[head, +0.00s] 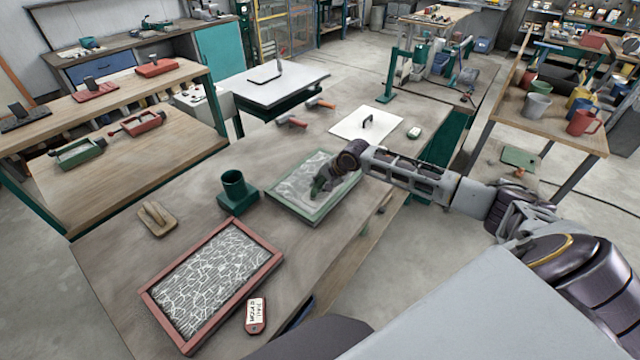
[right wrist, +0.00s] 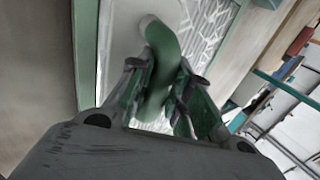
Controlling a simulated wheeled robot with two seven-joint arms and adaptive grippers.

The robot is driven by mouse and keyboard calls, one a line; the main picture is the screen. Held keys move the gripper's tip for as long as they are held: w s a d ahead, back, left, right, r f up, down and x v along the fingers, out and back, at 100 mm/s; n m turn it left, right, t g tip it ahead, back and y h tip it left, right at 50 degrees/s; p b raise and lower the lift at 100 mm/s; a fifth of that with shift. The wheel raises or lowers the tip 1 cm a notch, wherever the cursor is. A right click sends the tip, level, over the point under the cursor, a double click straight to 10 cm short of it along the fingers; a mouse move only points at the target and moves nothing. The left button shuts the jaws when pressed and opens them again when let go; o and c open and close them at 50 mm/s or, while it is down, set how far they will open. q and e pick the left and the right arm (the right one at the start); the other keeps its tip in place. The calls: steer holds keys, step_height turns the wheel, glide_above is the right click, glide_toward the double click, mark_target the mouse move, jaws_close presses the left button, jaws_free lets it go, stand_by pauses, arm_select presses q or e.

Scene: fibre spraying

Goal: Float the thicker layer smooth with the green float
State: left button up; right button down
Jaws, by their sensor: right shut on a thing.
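The green-framed panel (head: 300,206) lies on the workbench, with a grey-white surface inside its frame. Its green edge also shows in the right wrist view (right wrist: 86,50). My right gripper (head: 318,187) is over this panel, shut on the curved handle of the green float (right wrist: 160,65). In the right wrist view the handle passes between the two fingers. A pale, smooth area shows left of the handle, and white web-like fibre lines show right of it. The gripper hides much of the float, and I cannot tell whether its plate touches the surface. My left gripper is not in view.
A red-framed panel (head: 273,258) with white web-like fibres lies nearer, beside a red label tag (head: 256,316). A green cup-like holder (head: 237,190) and a wooden float (head: 157,218) stand left. A white board with a black handle (head: 352,128) lies beyond.

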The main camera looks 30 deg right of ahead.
steer(key=shift+w+d+p, duration=0.3)
steer(key=shift+d, duration=0.6)
steer(key=shift+d, duration=0.1)
steer(key=shift+w+d, duration=0.4)
steer(key=shift+d, duration=0.4)
steer(key=shift+d, duration=0.1)
steer(key=shift+w+d+p, duration=0.35)
steer(key=shift+d, duration=0.4)
steer(key=shift+w+d, duration=0.35)
steer(key=shift+d, duration=0.55)
